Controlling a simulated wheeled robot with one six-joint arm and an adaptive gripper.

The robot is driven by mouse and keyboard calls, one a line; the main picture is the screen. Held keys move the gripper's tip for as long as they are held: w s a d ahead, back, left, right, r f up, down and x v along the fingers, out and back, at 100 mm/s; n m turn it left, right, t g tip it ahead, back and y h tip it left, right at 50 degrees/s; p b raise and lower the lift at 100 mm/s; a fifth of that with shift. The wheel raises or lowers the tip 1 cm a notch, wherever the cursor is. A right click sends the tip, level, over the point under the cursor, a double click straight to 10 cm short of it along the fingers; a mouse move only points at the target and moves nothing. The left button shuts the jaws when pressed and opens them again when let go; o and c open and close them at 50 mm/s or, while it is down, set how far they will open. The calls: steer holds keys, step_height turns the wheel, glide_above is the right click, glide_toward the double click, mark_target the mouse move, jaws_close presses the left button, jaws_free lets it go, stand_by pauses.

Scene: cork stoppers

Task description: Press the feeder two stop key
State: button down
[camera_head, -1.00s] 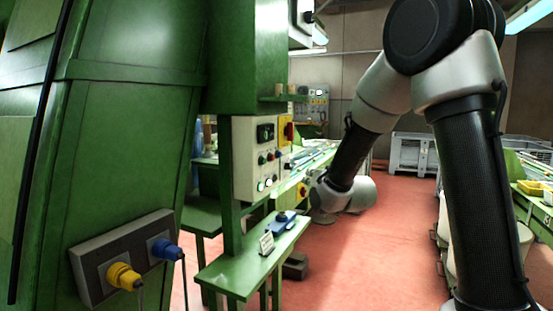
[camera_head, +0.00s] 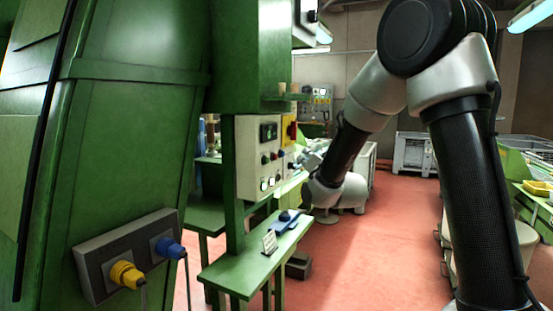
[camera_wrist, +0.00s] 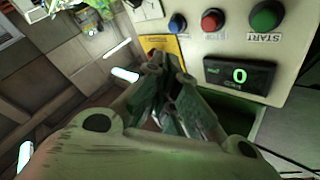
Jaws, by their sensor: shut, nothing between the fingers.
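The control panel (camera_head: 244,165) is a beige box on a green post in the head view, with several keys and a small display. In the wrist view the panel (camera_wrist: 205,45) shows a red key (camera_wrist: 211,19), a green key (camera_wrist: 265,16) labelled START and a blue key (camera_wrist: 177,24). A display (camera_wrist: 240,75) reads a green 0. I cannot tell which key is feeder two stop. My gripper (camera_wrist: 166,62) is shut and empty, its tips in front of a yellow patch at the panel's edge. In the head view my gripper (camera_head: 297,165) is beside the panel's right side.
A green bench (camera_head: 240,272) below the panel holds a blue item (camera_head: 287,216) and a small white card (camera_head: 269,242). A large green machine (camera_head: 130,130) with a yellow and a blue plug stands at left. Red floor (camera_head: 370,250) is open to the right.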

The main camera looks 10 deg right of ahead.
steer(key=w+a, duration=0.3)
steer(key=a, duration=0.2)
steer(key=shift+w, duration=0.25)
steer(key=shift+a, duration=0.1)
stand_by(1.2)
steer(key=shift+w+a, duration=0.2)
steer(key=shift+w, duration=0.05)
steer(key=shift+w+a, duration=0.25)
steer(key=shift+a, duration=0.1)
stand_by(0.8)
steer(key=shift+s+d, duration=0.55)
steer(key=shift+d, duration=0.15)
steer(key=shift+d, duration=0.1)
steer(key=s+d, duration=0.1)
steer(key=d, duration=0.1)
steer(key=s+d, duration=0.2)
stand_by(0.4)
